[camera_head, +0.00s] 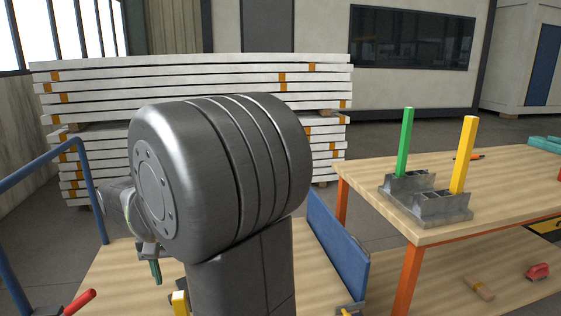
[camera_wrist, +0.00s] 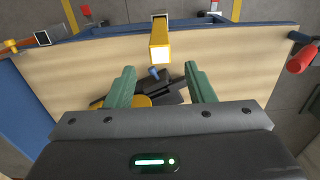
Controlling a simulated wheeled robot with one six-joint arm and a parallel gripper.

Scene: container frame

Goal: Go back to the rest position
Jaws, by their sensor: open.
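My gripper (camera_wrist: 161,80) is open in the wrist view, its two green fingers spread apart with nothing held between them. Below it is a light wooden surface with blue edges. A yellow bar (camera_wrist: 160,42) with a pale end face stands beyond the fingertips. Dark parts and a small blue piece (camera_wrist: 155,73) lie between and behind the fingers. In the head view my arm's large grey joint fills the middle and hides most of the gripper; one green finger (camera_head: 155,271) shows below it, over the wooden surface (camera_head: 112,280).
A table at the right carries a grey holder (camera_head: 440,207) with a green bar (camera_head: 405,142) and a yellow bar (camera_head: 463,155) upright. A blue side panel (camera_head: 338,245) and blue rail (camera_head: 88,190) flank my arm. Stacked white beams (camera_head: 200,75) stand behind.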

